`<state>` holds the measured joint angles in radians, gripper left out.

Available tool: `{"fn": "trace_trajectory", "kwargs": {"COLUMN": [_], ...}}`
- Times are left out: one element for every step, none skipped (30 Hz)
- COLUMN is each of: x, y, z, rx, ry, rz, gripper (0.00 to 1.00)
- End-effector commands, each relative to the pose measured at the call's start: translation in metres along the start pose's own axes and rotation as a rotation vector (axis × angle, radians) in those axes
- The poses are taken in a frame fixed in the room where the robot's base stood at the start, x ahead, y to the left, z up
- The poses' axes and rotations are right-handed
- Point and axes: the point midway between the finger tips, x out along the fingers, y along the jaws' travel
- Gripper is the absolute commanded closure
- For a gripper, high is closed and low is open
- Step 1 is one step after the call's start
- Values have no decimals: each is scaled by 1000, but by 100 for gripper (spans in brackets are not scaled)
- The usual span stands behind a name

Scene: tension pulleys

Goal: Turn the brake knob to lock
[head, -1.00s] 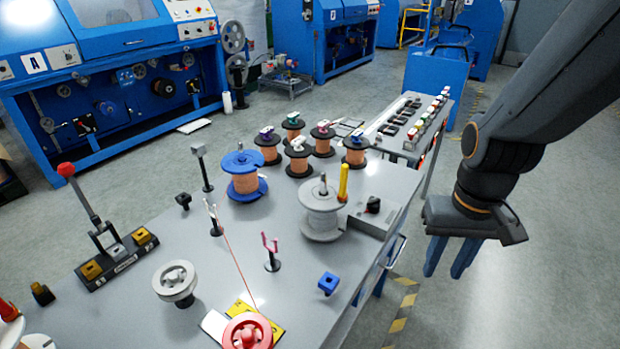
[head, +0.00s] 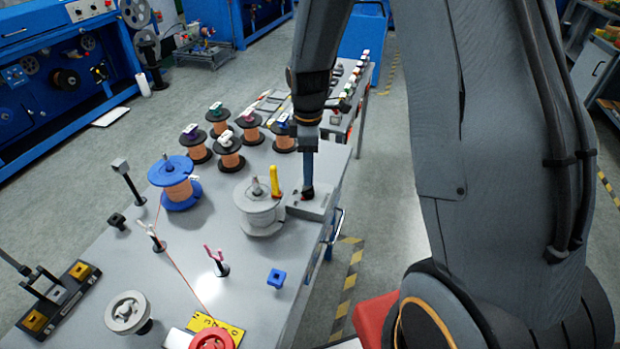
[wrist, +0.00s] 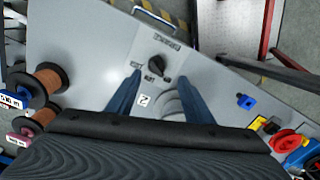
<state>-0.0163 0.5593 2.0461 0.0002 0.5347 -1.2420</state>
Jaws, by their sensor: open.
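The brake knob (wrist: 156,66) is a small black knob on a grey box (head: 312,205) at the table's right edge. In the wrist view it sits on a light plate with dark lettering around it, too small to read. My gripper (wrist: 158,78) is open, its two blue fingers on either side of the knob's line and a little short of it in the picture. In the head view my gripper (head: 307,190) points down over the box, and its fingers largely hide the knob. I cannot tell whether the fingers touch it.
A grey spool (head: 262,215) with a yellow post (head: 275,180) stands just left of the box. A blue spool (head: 176,185) and several copper spools (head: 228,155) stand further left and behind. A small blue block (head: 276,278) lies in front. The floor right of the table is partly free.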

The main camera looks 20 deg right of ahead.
Motion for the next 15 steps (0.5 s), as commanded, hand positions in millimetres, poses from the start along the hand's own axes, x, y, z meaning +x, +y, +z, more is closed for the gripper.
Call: {"fn": "trace_trajectory", "kwargs": {"x": [1, 2, 4, 5, 7, 10, 13, 17, 22, 26, 30, 36, 40, 44, 49], "y": [3, 5, 7, 8, 8, 9, 8, 8, 8, 8, 7, 8, 8, 8, 8], "z": [-1, -1, -1, -1, -1, -1, -1, -1, 0, 0, 0, 0, 0, 0, 0], "rx": [-34, -50, -67, -74, -79, -83, -83, -82, -81, -80, -80, -79, -79, -79, -78], "ry": [-1, -1, -1, -1, -1, -1, -1, -2, -2, -2, -2, -2, -2, -2, -1], "rz": [-2, -2, -2, -3, -3, -3, -4, -5, -5, -5, -6, -6, -5, -6, -5], "gripper": [53, 53, 53, 53, 53, 53, 53, 53, 53, 53, 53, 53, 53, 53, 53]}}
